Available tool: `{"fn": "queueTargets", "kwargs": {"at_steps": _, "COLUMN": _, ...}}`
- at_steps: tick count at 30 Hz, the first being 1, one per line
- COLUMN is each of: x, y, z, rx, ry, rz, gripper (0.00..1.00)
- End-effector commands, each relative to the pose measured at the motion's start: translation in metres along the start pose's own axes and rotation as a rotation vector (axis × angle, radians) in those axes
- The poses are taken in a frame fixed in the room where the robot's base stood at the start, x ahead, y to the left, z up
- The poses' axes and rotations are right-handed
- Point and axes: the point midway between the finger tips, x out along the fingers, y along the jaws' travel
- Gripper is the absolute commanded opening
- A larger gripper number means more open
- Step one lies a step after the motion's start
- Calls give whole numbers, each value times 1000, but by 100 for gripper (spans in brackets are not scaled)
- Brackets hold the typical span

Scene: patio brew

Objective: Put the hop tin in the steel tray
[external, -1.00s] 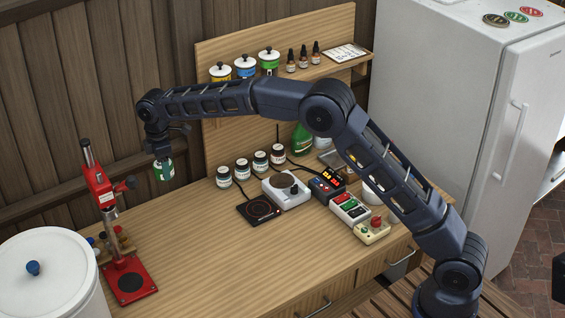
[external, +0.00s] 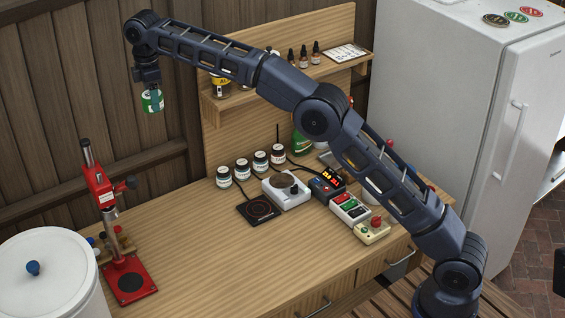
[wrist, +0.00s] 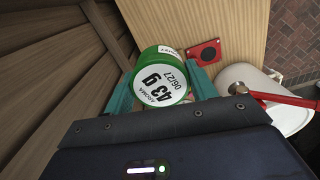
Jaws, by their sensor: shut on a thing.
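My gripper (external: 150,88) is raised at the upper left, in front of the wooden fence, and is shut on a green and white tin (external: 153,102). In the wrist view the tin (wrist: 162,75) sits between the two teal fingers, its white round label reading "AROMA 43 g 06/27". I take it for the hop tin. It hangs well above the bench, touching nothing else. A greyish tray-like edge (external: 327,158) shows behind my arm near the green bottle; it may be the steel tray, but it is mostly hidden.
A red bench capper (external: 103,187) and a white bucket (external: 62,255) stand at the left. Several jars (external: 242,169), a scale (external: 287,188) and a black hot plate (external: 258,209) stand mid-bench. A shelf (external: 225,111) with pots is beside my arm.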

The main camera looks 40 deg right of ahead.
Motion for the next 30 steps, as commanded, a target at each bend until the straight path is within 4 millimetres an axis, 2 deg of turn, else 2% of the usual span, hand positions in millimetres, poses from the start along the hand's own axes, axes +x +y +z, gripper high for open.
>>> {"fn": "queueTargets", "kwargs": {"at_steps": 10, "x": -20, "y": 0, "z": 0, "rx": 0, "ry": 2, "rz": 2, "gripper": 33}}
{"fn": "queueTargets", "kwargs": {"at_steps": 16, "x": -24, "y": 8, "z": 18, "rx": 14, "ry": -1, "rz": 2, "gripper": 33}}
{"fn": "queueTargets", "kwargs": {"at_steps": 23, "x": -31, "y": 20, "z": 48, "rx": 37, "ry": -4, "rz": 5, "gripper": 33}}
{"fn": "queueTargets", "kwargs": {"at_steps": 30, "x": -40, "y": 37, "z": 100, "rx": 74, "ry": -8, "rz": 7, "gripper": 33}}
